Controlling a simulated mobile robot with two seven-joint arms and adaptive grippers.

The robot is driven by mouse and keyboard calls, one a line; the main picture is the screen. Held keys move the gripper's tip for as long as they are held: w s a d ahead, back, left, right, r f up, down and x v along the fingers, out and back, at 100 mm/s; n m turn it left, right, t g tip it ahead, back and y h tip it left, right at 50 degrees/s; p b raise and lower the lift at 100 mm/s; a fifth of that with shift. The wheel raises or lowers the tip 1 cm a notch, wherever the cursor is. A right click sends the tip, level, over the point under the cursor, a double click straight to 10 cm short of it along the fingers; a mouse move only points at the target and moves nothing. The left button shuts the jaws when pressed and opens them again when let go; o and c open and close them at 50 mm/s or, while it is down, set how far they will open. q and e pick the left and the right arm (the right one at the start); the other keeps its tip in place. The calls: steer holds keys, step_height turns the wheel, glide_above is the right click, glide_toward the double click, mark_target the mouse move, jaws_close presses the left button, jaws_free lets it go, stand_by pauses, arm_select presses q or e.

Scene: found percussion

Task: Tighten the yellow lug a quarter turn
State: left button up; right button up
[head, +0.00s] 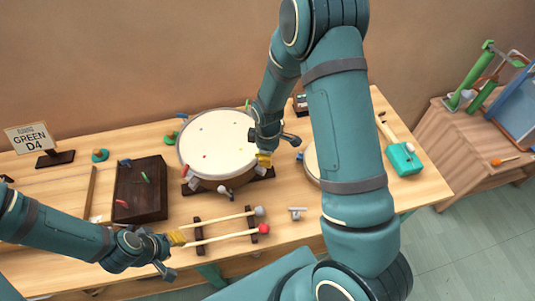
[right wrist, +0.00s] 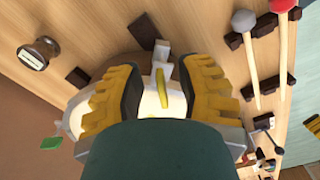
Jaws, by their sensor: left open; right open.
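A drum (head: 215,140) with a pale head stands on the wooden table, with coloured lugs around its rim. The yellow lug (right wrist: 162,92) shows between the two fingers of my right gripper (right wrist: 165,75) in the right wrist view. The fingers stand apart on either side of it; I cannot tell whether either touches it. In the head view my right gripper (head: 264,160) is at the drum's right rim and hides the lug there. My left gripper (head: 176,238) is open and empty, low at the left near the mallet handles. A red lug (head: 184,172) shows at the drum's left.
Two mallets, one grey-headed (head: 259,211) and one red-headed (head: 264,229), lie on dark rests in front of the drum. A small grey T-shaped piece (head: 297,212) lies right of them. A dark box (head: 140,203) stands left. A sign (head: 32,137) reads "GREEN D4".

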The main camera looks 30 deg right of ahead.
steer(key=shift+c, duration=0.3)
jaws_close()
steer(key=shift+s+m, duration=0.1)
steer(key=shift+m, duration=0.2)
steer(key=m, duration=0.5)
steer(key=a+m, duration=0.1)
steer(key=m, duration=0.5)
steer(key=a+m, duration=0.1)
steer(key=m, duration=0.5)
steer(key=shift+s+a+p, duration=0.15)
steer(key=shift+a+p, duration=0.1)
steer(key=shift+p, duration=0.1)
